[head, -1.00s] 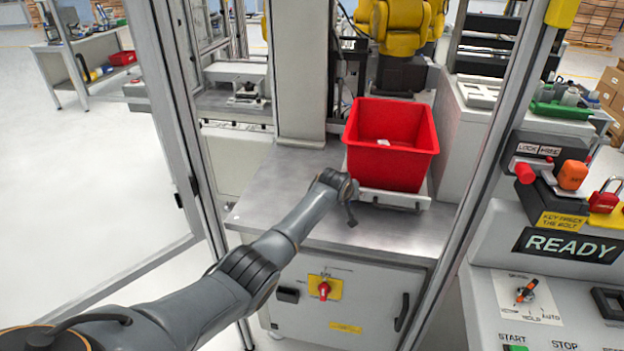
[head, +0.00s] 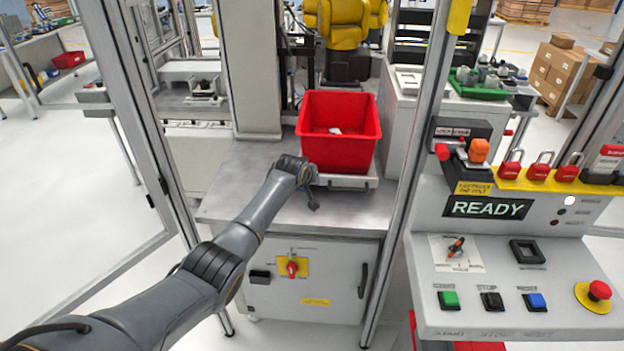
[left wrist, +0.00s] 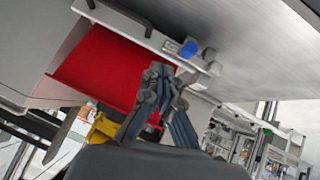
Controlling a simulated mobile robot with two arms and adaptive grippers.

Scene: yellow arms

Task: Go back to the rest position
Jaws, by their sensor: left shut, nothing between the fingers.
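My left arm comes in from the lower left in the head view and reaches through the open cell frame. My left gripper (head: 312,198) hangs over the metal table, in front of the red bin's lower left corner. In the left wrist view the left gripper (left wrist: 160,72) has its fingers shut with nothing between them, and the view is tilted. The red bin (head: 345,150) stands upright on a light tray (head: 345,182), with a small pale piece inside. The red bin also shows behind the fingers in the left wrist view (left wrist: 98,68). My right gripper is in neither view.
A control panel (head: 500,285) with a READY display, buttons and red padlocks stands at the right. Metal posts (head: 412,140) frame the cell opening. A cabinet with a red switch (head: 292,268) is under the metal table (head: 230,200). Yellow robot arms (head: 340,25) stand behind the bin.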

